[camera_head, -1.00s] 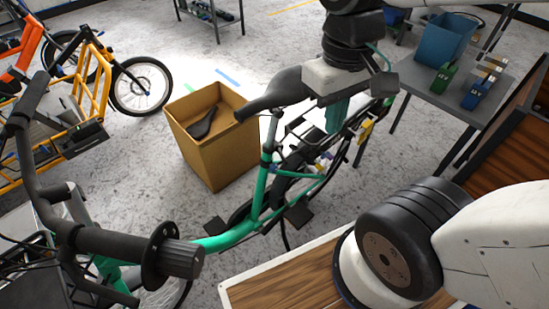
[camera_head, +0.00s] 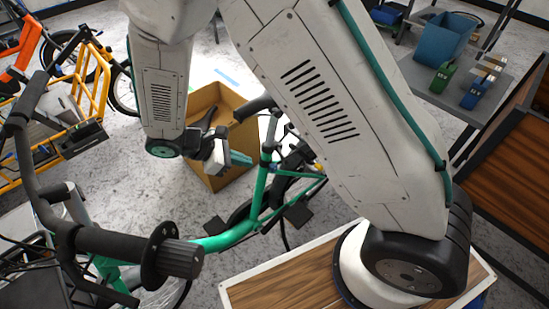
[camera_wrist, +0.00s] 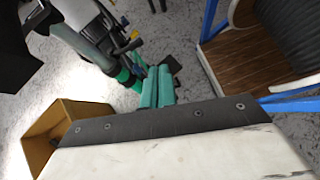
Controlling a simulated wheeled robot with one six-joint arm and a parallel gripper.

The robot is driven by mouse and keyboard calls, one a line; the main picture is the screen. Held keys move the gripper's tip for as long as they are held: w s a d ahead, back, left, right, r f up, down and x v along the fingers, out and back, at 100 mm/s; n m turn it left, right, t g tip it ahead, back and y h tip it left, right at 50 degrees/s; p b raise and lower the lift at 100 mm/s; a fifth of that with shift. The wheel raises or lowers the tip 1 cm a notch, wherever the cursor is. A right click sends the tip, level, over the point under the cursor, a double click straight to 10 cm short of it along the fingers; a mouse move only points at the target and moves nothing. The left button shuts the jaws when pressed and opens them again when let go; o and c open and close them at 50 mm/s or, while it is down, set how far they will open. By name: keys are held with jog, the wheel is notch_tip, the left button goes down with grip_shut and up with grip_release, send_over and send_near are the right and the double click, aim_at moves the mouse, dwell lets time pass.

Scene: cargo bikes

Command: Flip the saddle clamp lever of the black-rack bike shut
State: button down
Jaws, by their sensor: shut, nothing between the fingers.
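The green bike (camera_head: 238,233) stands in front of me, with its handlebar at the lower left. The nose of its black saddle (camera_head: 254,106) shows, and the rest is behind my arm. The seat-post clamp area (camera_head: 269,147) is at the top of the green seat tube; I cannot make out the lever or its position. The rack is mostly hidden. My gripper (camera_head: 240,159), with teal fingers, is shut and empty, just left of the seat tube in the picture. In the wrist view, the gripper (camera_wrist: 157,86) shows fingers together near a green frame part (camera_wrist: 126,74); contact is unclear.
A cardboard box (camera_head: 212,176) holding a dark saddle stands behind the gripper. An orange cargo bike (camera_head: 92,72) is at left. A grey table (camera_head: 485,100) with a blue bin (camera_head: 445,40) is at right. Bare floor lies between bike and box.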

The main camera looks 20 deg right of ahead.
jog(key=w, duration=0.1)
jog(key=w+n+t, duration=0.1)
jog(key=w+a+f+n, duration=0.1)
jog(key=shift+w, duration=0.25)
send_near(282, 160)
jog(key=x, duration=0.5)
jog(key=shift+s+d+f, duration=0.25)
jog(key=shift+d+f, duration=0.15)
jog(key=shift+d, duration=0.15)
